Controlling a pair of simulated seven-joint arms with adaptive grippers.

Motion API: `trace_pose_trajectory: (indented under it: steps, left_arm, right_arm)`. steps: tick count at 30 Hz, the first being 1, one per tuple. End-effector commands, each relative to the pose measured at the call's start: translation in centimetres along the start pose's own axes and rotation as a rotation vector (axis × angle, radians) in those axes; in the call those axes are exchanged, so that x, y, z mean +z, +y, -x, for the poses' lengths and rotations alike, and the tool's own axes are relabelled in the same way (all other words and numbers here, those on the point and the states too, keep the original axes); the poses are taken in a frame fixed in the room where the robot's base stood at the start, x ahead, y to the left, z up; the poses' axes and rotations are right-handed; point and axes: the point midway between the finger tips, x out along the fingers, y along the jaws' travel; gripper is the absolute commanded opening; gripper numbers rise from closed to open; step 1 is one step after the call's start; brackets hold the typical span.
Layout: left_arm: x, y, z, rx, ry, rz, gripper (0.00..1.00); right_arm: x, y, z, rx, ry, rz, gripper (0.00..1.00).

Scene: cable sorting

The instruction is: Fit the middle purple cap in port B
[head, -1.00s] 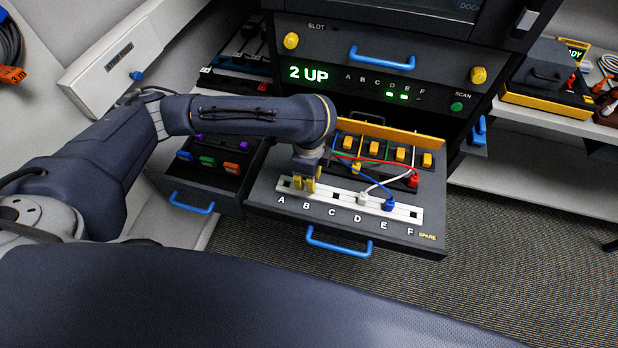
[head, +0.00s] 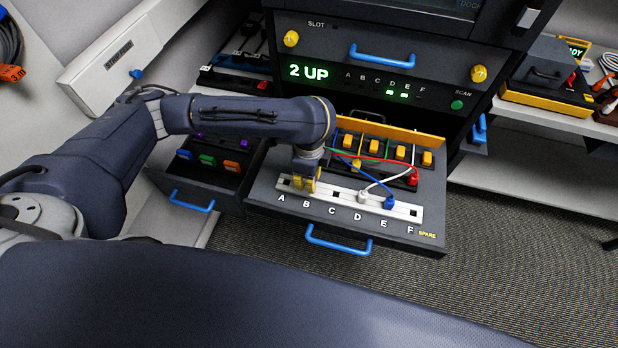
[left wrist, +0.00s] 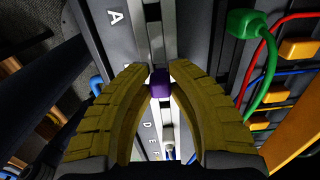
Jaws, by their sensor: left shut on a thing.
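My left gripper (head: 305,186) is over the white port strip (head: 337,199) in the pulled-out drawer, close to the letter B. In the left wrist view, its yellow fingertips (left wrist: 160,86) are shut on a purple cap (left wrist: 160,79), which is directly over the strip. The fingers hide this cap in the head view. I cannot tell whether its lower end is inside port B or just above it; the port's opening is hidden. My right gripper is not in view.
A white plug (head: 363,196) and a blue plug (head: 389,202) stand in the strip further right. A green plug (left wrist: 246,23) and loose cables lie beside the strip. The left drawer holds blue, green and orange caps (head: 231,165) and purple ones behind. The panel reads "2 UP" (head: 308,73).

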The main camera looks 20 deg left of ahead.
Motion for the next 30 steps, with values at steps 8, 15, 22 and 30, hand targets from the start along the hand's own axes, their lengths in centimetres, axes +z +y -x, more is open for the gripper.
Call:
trace_pose_trajectory:
  steps: [8, 15, 22, 30]
  left_arm:
    - [0.0, 0.0, 0.0, 0.0, 0.0, 0.0, 0.04]
    - [0.0, 0.0, -0.3, 0.0, -0.001, 0.0, 0.04]
    - [0.0, 0.0, -0.7, -0.001, 0.0, 0.002, 0.04]
    - [0.0, 0.0, -1.0, 0.0, -0.001, 0.001, 0.04]
  right_arm:
    - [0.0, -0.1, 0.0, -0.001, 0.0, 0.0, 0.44]
    - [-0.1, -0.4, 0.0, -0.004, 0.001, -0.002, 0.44]
    - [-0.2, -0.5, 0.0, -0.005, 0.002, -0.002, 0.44]
    - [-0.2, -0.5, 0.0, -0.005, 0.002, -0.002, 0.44]
